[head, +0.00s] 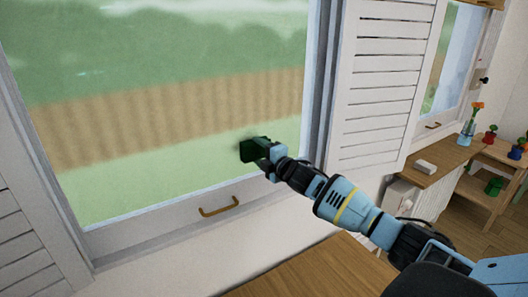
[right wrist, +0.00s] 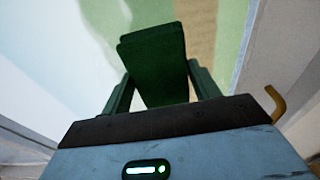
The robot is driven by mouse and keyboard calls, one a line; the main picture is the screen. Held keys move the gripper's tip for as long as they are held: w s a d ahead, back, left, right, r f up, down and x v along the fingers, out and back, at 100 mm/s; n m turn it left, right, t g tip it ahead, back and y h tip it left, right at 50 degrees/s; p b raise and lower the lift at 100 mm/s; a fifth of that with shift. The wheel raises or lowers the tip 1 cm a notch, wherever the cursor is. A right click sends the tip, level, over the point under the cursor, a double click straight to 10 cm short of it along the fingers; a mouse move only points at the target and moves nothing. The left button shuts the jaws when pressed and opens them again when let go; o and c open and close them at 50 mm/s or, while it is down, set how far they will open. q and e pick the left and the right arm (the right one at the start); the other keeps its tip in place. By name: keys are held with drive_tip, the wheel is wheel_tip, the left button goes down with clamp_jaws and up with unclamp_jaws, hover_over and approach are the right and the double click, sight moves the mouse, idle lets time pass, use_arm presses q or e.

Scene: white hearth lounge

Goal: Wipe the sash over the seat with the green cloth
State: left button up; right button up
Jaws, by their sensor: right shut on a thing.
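The sash (head: 178,207) is a large window in a white frame, with a blurred green and tan view through its glass. My right gripper (head: 268,160) is shut on the dark green cloth (head: 252,150), holding it at the lower right part of the glass. In the right wrist view the folded cloth (right wrist: 153,65) stands between the two fingers, with the pane behind it. I cannot tell whether the cloth touches the glass. A brass handle (head: 220,207) is on the sash's bottom rail. The seat is not clearly identifiable; a wooden surface (head: 310,272) lies below the window. My left gripper is not in view.
An open white louvred shutter (head: 385,85) stands right of the window, and another (head: 35,230) is at the left. Further right, a wooden top holds a pale block (head: 426,167) and a vase with an orange flower (head: 467,134). Small potted plants (head: 490,136) stand beyond.

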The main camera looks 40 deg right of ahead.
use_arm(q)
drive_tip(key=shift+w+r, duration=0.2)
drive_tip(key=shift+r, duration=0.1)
use_arm(e)
drive_tip(key=shift+w+a+r, duration=0.1)
drive_tip(key=shift+a, duration=1.1)
drive_tip(key=shift+a, duration=0.1)
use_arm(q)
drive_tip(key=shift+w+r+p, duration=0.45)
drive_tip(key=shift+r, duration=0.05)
use_arm(e)
drive_tip(key=shift+a, duration=1.75)
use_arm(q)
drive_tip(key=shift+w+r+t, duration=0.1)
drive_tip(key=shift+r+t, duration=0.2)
use_arm(e)
drive_tip(key=shift+w+a, duration=0.15)
drive_tip(key=shift+a, duration=0.75)
drive_tip(key=shift+w+a, duration=0.1)
drive_tip(key=shift+a, duration=0.75)
